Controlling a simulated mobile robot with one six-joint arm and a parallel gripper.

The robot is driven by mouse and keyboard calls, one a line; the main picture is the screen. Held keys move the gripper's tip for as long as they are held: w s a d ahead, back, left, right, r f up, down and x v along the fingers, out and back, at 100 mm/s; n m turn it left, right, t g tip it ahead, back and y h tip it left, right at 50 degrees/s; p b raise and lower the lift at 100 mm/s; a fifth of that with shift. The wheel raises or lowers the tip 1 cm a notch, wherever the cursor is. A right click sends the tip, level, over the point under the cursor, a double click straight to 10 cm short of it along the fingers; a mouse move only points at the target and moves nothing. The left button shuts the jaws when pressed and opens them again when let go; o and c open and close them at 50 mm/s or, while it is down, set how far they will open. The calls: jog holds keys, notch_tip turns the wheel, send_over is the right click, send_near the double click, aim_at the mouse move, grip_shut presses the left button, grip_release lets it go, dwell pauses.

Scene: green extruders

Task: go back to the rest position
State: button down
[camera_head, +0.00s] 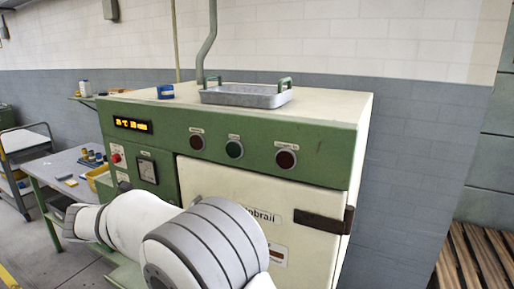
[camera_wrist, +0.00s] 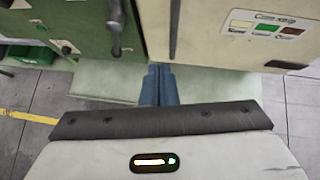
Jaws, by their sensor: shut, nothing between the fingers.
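My gripper (camera_wrist: 158,72) shows in the wrist view with its two blue fingers together and nothing between them. It points towards the lower front of a green and cream machine (camera_wrist: 85,25), apart from the black lever (camera_wrist: 115,30) on its green panel. In the head view my white and grey arm crosses in front of the same machine (camera_head: 245,130). I cannot make out the gripper's fingers there. The machine's cream door (camera_head: 200,178) looks shut, and its lower part is hidden behind my arm.
A metal tray (camera_head: 245,96) with green handles and a blue object (camera_head: 165,92) sit on the machine top. A workbench (camera_head: 55,165) with small parts and a cart (camera_head: 25,150) stand at left. Wooden slats (camera_head: 475,255) lie at right. Grey floor (camera_wrist: 25,140) shows beside my gripper.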

jog(key=w+d+r+n+t+y, duration=0.4)
jog(key=w+d+r+n, duration=0.3)
jog(key=d+r+n, duration=0.4)
jog(key=s+d+r+n+y, duration=0.25)
jog(key=d+r+n, duration=0.2)
jog(key=n, duration=0.25)
jog(key=s+d+f+n+g+h, duration=0.1)
jog(key=s+d+f+n+g, duration=0.2)
jog(key=s+d+f+n, duration=0.2)
jog(key=s+d+f+n+g+h, duration=0.1)
jog(key=s+d+f+n+g, duration=0.3)
jog(key=s+d+n, duration=0.5)
jog(key=s+d+f+n+g+h, duration=0.1)
jog(key=s+d+f+n+g, duration=0.2)
jog(key=s+d+f+n, duration=0.4)
jog(key=s+d, duration=0.7)
jog(key=s, duration=0.2)
jog(key=shift+s+d, duration=0.15)
jog(key=shift+d, duration=0.05)
jog(key=shift+f, duration=0.1)
